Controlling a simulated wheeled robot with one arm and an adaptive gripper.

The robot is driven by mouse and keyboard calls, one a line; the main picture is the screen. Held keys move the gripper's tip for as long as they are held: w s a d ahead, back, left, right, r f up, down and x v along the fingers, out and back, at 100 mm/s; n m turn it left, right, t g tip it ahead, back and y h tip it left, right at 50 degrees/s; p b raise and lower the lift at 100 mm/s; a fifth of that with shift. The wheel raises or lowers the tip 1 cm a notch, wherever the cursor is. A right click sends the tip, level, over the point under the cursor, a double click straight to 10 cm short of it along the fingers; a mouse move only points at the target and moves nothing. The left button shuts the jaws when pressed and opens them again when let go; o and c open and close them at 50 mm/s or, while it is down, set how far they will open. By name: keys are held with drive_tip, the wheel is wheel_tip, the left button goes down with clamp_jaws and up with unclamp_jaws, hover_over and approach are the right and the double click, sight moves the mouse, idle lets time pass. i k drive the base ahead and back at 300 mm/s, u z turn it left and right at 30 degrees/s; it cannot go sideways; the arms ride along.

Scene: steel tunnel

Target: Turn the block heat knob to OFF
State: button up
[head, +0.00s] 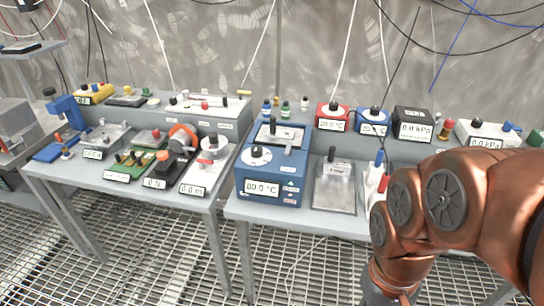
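A blue box-shaped unit (282,170) stands near the front of the right-hand bench, with a display (262,187) that appears to read 00.0 °C. A dark knob (256,152) sits on a white round dial on its sloped upper face. I take this to be the block heat knob; its markings and pointer are too small to read. A grey lidded block with a handle is on the unit's top. My copper-coloured arm fills the right side, to the right of the unit and well apart from the knob. My gripper is not visible in the head view.
A metal plate device (335,185) stands just right of the blue unit. Small bottles (285,108), a red box (332,117) and a smaller blue box (373,122) stand behind. The left bench (130,187) holds several instruments. Cables hang above; grating floor (150,270) lies in front.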

sight(256, 151)
drive_tip(key=u, duration=0.3)
drive_tip(key=k, duration=0.35)
drive_tip(key=u, duration=1.05)
drive_tip(key=i, duration=0.95)
drive_tip(key=z, duration=0.5)
